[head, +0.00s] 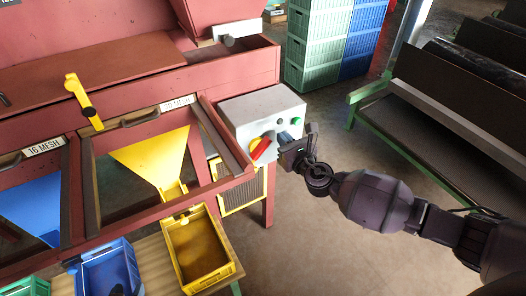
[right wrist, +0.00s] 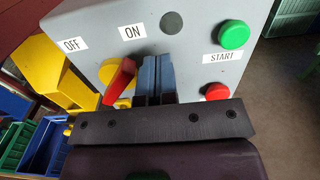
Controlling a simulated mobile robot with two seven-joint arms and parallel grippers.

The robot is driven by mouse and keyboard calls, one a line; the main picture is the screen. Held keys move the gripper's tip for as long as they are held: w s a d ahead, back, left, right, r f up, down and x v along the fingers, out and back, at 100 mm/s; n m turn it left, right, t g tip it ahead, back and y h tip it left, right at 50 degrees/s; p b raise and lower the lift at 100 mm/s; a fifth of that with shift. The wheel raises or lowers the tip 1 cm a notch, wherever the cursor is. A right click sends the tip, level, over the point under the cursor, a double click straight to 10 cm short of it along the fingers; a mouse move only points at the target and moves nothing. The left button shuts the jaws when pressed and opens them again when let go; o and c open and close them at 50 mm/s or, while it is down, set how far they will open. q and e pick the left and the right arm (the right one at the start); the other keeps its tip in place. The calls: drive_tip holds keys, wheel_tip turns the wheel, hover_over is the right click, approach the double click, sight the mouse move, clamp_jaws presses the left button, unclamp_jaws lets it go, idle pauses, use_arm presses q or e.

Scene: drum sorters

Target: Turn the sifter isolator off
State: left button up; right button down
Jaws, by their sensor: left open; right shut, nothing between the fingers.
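The isolator is a red handle (head: 261,149) on a yellow disc, on the front of a grey control box (head: 262,108). In the right wrist view the red handle (right wrist: 119,82) slants up and right, its upper end toward the ON label (right wrist: 132,32); the OFF label (right wrist: 73,45) is further left. My right gripper (head: 286,141) is at the box front, just right of the handle. Its blue fingers (right wrist: 157,76) are shut with nothing between them. I cannot tell whether they touch the handle. My left gripper is not in view.
A green button (right wrist: 234,34), a START label (right wrist: 224,57) and a red button (right wrist: 216,91) are right of the fingers. Yellow bin (head: 198,250) stands below the red sorter, left of the box. Green crates (head: 312,50) stand behind.

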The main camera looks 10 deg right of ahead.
drive_tip(key=shift+w+a, duration=0.25)
drive_tip(key=shift+w, duration=0.35)
drive_tip(key=shift+w+a+b, duration=0.25)
drive_tip(key=shift+w+b, duration=0.05)
drive_tip(key=shift+w, duration=0.35)
drive_tip(key=shift+s+d, duration=0.1)
drive_tip(key=shift+s, duration=0.1)
drive_tip(key=shift+s+d, duration=0.2)
drive_tip(key=shift+s, duration=0.35)
drive_tip(key=shift+a+p, duration=0.1)
drive_tip(key=shift+p, duration=0.2)
